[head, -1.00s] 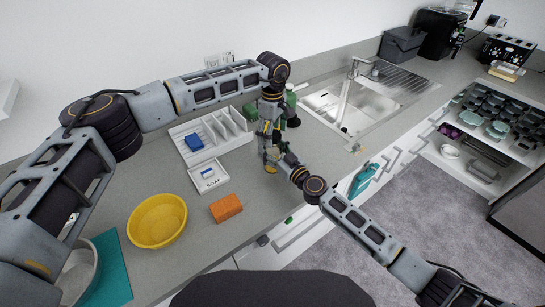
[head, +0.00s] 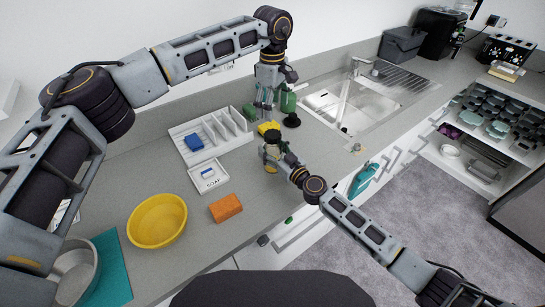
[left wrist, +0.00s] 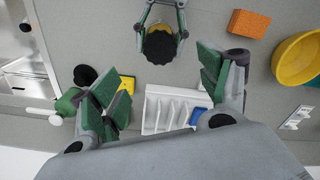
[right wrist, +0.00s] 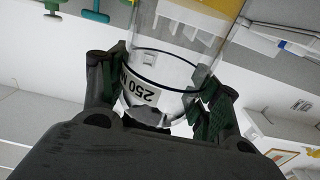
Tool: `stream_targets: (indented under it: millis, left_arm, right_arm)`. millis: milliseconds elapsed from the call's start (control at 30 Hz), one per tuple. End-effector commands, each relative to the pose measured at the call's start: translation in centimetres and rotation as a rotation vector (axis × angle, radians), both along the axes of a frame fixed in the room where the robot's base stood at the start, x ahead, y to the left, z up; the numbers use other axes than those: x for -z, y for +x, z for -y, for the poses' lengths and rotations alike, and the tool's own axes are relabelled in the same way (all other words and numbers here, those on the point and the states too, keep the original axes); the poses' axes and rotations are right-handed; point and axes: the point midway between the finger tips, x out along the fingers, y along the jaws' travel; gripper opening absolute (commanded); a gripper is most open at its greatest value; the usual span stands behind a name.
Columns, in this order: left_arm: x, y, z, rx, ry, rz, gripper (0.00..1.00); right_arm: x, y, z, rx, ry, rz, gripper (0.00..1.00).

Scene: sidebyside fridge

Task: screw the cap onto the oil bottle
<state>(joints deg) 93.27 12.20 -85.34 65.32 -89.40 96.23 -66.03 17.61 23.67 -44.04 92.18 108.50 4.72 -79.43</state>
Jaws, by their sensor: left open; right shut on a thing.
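The oil bottle (head: 271,157) is clear with yellowish contents and stands out near the counter's front, upright. A black cap (head: 272,136) sits on its top; the left wrist view shows the cap (left wrist: 160,47) from above. I cannot tell how tight it is. My right gripper (head: 276,164) is shut around the bottle's side; the right wrist view shows the clear bottle wall (right wrist: 168,72) with a "250 M" label between the fingers. My left gripper (head: 265,106) is open and empty, above and behind the bottle, with its fingers spread apart.
A yellow sponge (head: 268,127), a green bottle (head: 288,100) and a black object (head: 292,120) stand behind. The sink (head: 350,103) is right.

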Motion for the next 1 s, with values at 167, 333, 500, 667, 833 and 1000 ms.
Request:
stream_targets:
  millis: [167, 333, 500, 667, 833, 1000]
  left_arm:
    - [-1.15, 0.00, 0.05, 0.001, -0.002, 0.001, 0.77]
    - [-1.33, -0.02, 0.03, 0.001, -0.001, 0.000, 0.77]
    - [-1.31, -0.01, 0.02, 0.001, -0.001, 0.000, 0.77]
    - [-1.29, -0.01, 0.02, 0.001, 0.000, 0.001, 0.77]
    - [-1.28, -0.01, 0.01, 0.001, 0.000, 0.001, 0.77]
    - [-1.28, -0.01, 0.00, 0.000, 0.000, 0.001, 0.77]
  right_arm:
    - [0.01, 0.02, 0.05, 0.001, 0.000, 0.000, 0.00]
    - [0.01, 0.02, 0.05, 0.001, 0.000, 0.000, 0.00]
    - [0.01, 0.02, 0.04, 0.001, 0.000, 0.000, 0.00]
    - [0.00, 0.02, 0.03, 0.001, 0.000, 0.000, 0.83]
    - [0.00, 0.01, 0.02, 0.000, 0.000, 0.000, 0.88]
    - [0.00, 0.01, 0.01, 0.000, 0.000, 0.000, 0.88]
